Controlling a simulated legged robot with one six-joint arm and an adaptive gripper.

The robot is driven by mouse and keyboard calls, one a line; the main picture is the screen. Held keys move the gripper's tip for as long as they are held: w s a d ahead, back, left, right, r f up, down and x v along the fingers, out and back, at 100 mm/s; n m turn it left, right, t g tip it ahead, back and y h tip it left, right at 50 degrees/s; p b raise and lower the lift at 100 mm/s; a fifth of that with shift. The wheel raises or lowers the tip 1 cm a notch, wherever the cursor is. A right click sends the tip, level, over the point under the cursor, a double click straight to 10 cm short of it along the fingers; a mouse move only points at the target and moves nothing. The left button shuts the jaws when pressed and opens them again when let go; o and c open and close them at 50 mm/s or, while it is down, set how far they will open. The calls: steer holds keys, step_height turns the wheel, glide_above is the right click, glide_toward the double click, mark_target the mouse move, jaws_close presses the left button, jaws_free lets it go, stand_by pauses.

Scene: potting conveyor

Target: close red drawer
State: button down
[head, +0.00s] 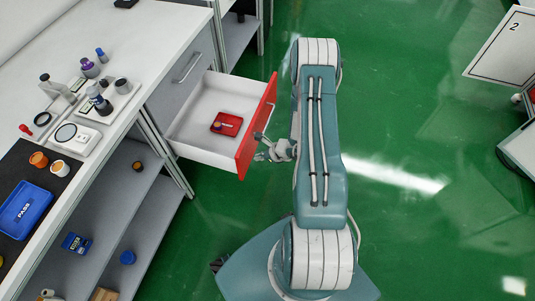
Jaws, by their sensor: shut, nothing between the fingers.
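The red drawer (257,126) stands pulled out from the white bench, with a red front panel and white inside walls. A small red tray (227,124) lies in it, with a small dark item at its left side. My gripper (262,150) is just right of the red front, near its lower part and the handle. Its fingers are small and partly merge with the handle in the picture, so I cannot tell whether they touch it. My gripper is shut with nothing seen in it.
A closed grey drawer (182,82) sits behind the red one. The bench top (120,38) carries bottles, a scale-like device (75,135) and a blue tray (25,210). Shelves below hold small items. Green floor (420,110) is open to the right, with a numbered white panel (508,42) at the edge.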

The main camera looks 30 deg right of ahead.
mark_target(241, 156)
steer(key=w+a, duration=0.1)
steer(key=w+a+f, duration=0.1)
steer(key=w, duration=0.1)
steer(key=shift+a, duration=0.4)
steer(key=shift+w+a+f, duration=0.1)
steer(key=shift+w, duration=0.45)
steer(key=shift+a, duration=0.15)
